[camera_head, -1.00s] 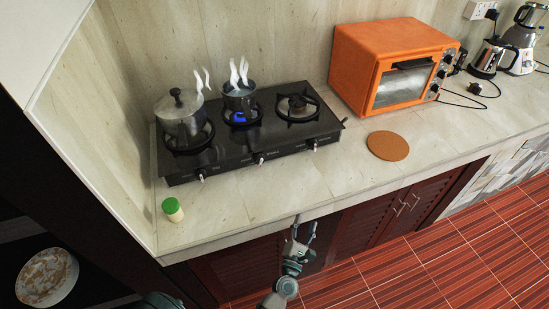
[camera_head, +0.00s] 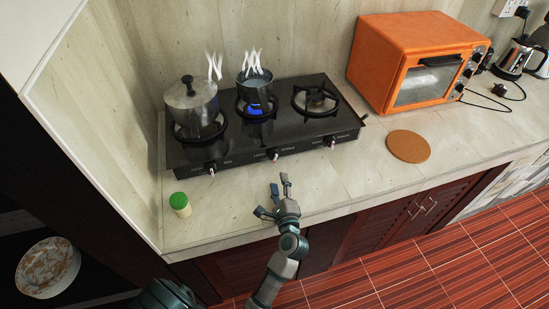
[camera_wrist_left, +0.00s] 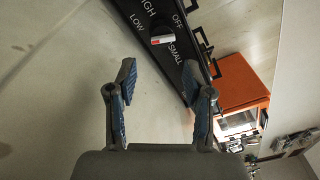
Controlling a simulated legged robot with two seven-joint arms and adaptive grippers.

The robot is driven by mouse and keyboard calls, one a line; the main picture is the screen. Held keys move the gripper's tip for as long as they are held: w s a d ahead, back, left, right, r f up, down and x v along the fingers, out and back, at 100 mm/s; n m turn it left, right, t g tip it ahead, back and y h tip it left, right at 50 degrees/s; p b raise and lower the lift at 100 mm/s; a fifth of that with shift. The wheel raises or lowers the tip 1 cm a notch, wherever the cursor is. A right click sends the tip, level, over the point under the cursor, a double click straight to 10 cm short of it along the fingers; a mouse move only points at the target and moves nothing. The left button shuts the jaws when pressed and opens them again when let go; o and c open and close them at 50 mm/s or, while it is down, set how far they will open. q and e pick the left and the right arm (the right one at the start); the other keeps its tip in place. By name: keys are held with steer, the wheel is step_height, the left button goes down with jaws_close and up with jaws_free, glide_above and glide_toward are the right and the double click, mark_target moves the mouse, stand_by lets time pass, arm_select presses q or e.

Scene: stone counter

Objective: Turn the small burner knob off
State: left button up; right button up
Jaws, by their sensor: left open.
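The black stove (camera_head: 232,155) has three knobs along its front. The middle knob (camera_head: 273,155) is below the burner with a blue flame (camera_head: 256,108). In the left wrist view a knob (camera_wrist_left: 162,39) with a white and red pointer is surrounded by the words HIGH, LOW, OFF and SMALL; it appears to be the middle one. My left gripper (camera_head: 274,196) is open and empty above the counter edge, in front of the middle knob and apart from it. In the wrist view its fingers (camera_wrist_left: 160,70) point toward the knob.
A lidded pot (camera_head: 192,105) and a smaller steaming pot (camera_head: 254,82) stand on the stove. A green-capped jar (camera_head: 181,205), a round cork mat (camera_head: 408,146) and an orange oven (camera_head: 405,65) are on the stone counter. Counter before the stove is mostly clear.

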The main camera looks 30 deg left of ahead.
mark_target(275, 160)
arm_select(q)
steer(key=x, duration=0.7)
steer(key=shift+s, duration=0.1)
steer(key=w, duration=0.1)
steer(key=w+a, duration=0.1)
steer(key=w, duration=0.1)
steer(key=shift+w+a+r+p, duration=0.1)
steer(key=shift+a+p, duration=0.2)
steer(key=shift+w+a, duration=0.15)
steer(key=shift+a, duration=0.5)
steer(key=c, duration=0.8)
steer(key=shift+d, duration=0.25)
steer(key=shift+c, duration=0.2)
arm_select(e)
step_height(275, 160, down, 2)
steer(key=shift+s+d+f, duration=0.1)
steer(key=shift+d+f, duration=0.05)
